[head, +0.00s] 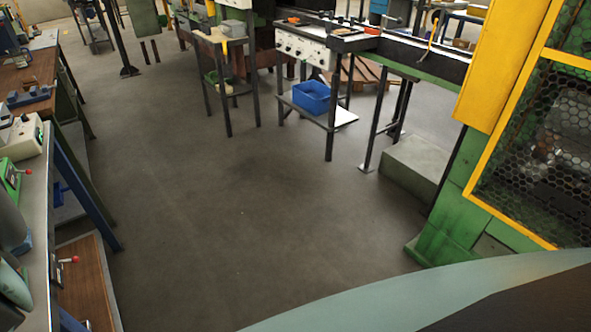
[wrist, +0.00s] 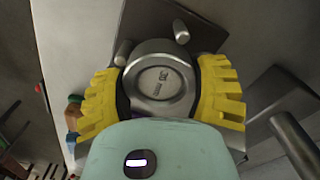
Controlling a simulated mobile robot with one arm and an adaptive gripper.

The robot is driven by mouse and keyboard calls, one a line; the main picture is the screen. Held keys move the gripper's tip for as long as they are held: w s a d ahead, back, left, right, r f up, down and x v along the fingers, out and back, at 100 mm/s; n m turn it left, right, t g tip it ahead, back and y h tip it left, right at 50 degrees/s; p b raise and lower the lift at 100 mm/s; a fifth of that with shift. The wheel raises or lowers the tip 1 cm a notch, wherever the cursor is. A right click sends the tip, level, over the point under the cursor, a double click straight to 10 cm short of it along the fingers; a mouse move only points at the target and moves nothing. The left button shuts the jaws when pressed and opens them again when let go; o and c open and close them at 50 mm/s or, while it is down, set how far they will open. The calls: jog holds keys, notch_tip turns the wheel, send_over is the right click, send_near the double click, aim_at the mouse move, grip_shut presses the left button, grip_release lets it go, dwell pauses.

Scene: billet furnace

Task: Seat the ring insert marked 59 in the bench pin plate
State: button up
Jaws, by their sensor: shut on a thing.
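My gripper (wrist: 162,95) shows in the wrist view, its two yellow ribbed fingers shut on the sides of a round grey metal piece (wrist: 160,72). The piece has a raised rim and a recessed round face with a small tilted marking. The marking looks like 30 rather than 59, but I cannot read it surely. Just beyond it is a dark plate (wrist: 150,20) with two short metal pins (wrist: 180,31). The piece's underside is hidden, so I cannot tell whether it touches the plate. My gripper is not visible in the head view.
In the wrist view, a grey metal bar (wrist: 295,145) is at lower right and small coloured items (wrist: 73,115) are at left. In the head view, a bench (head: 38,150) runs along the left, and a yellow-green guarded machine (head: 480,190) stands at right. Open floor (head: 230,190) lies between.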

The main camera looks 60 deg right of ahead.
jog(key=shift+w+a+r, duration=0.15)
jog(key=shift+w+r, duration=0.15)
jog(key=shift+w+a+r+p, duration=0.1)
jog(key=shift+r+p, duration=0.2)
jog(key=shift+r, duration=0.2)
jog(key=shift+r+p, duration=0.25)
jog(key=shift+p, duration=0.2)
jog(key=shift+s, duration=0.3)
dwell(0.4)
jog(key=shift+f+b, duration=0.95)
jog(key=shift+f, duration=0.35)
dwell(0.4)
jog(key=o, duration=1.1)
jog(key=shift+c, duration=0.2)
